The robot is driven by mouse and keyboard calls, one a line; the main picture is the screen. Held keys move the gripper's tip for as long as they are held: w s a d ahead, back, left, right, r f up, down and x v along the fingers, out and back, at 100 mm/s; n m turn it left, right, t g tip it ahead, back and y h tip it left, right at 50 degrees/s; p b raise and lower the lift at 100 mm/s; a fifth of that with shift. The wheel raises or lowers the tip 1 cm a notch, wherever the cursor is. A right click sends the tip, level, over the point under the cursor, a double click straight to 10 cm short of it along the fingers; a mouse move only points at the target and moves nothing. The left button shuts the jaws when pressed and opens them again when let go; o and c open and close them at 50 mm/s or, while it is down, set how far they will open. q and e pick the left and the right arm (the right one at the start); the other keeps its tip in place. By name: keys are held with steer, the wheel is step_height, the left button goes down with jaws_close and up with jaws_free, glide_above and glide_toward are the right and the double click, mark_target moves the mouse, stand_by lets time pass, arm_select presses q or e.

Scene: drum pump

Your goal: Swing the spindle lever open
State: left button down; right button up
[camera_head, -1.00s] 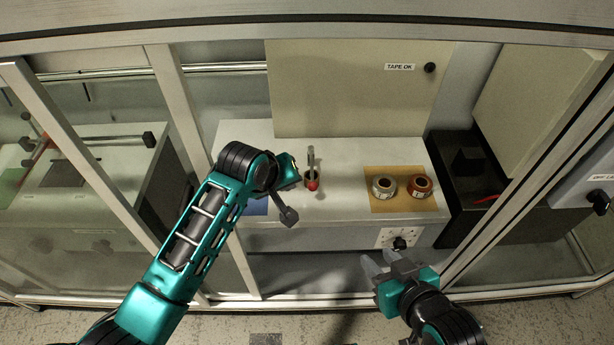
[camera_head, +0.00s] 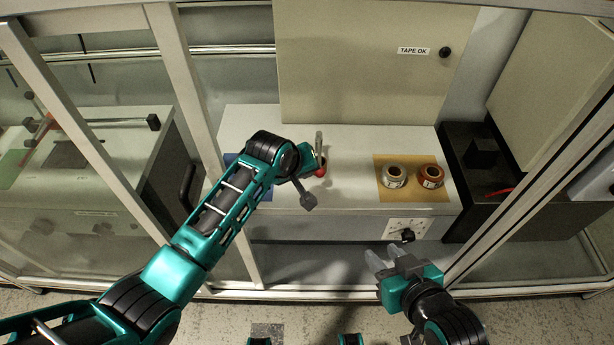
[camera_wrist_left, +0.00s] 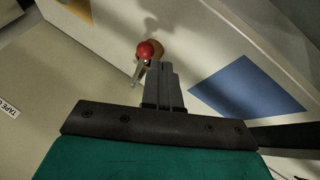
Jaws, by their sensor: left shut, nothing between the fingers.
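The spindle lever, a short metal bar (camera_head: 319,141) with a red ball knob (camera_head: 320,172), stands on the white bench top inside the cabinet. In the left wrist view the red knob (camera_wrist_left: 149,50) sits just beyond my left fingertips, with the metal bar (camera_wrist_left: 137,73) beside them. My left gripper (camera_wrist_left: 160,66) is shut and empty, close to the knob; whether it touches cannot be told. In the head view its fingers are mostly hidden, and its teal body (camera_head: 307,158) is left of the lever. My right gripper (camera_head: 381,256) is open and empty in front of the bench.
Two tape rolls, white (camera_head: 393,176) and red-brown (camera_head: 430,177), stand on a tan mat (camera_head: 415,195) to the right. A blue patch (camera_wrist_left: 248,98) lies beside the lever. A "TAPE OK" panel (camera_head: 350,75) rises behind. Cabinet posts (camera_head: 190,90) frame the opening.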

arm_select(q)
steer(key=shift+b+x, duration=0.4)
steer(key=shift+x, duration=0.95)
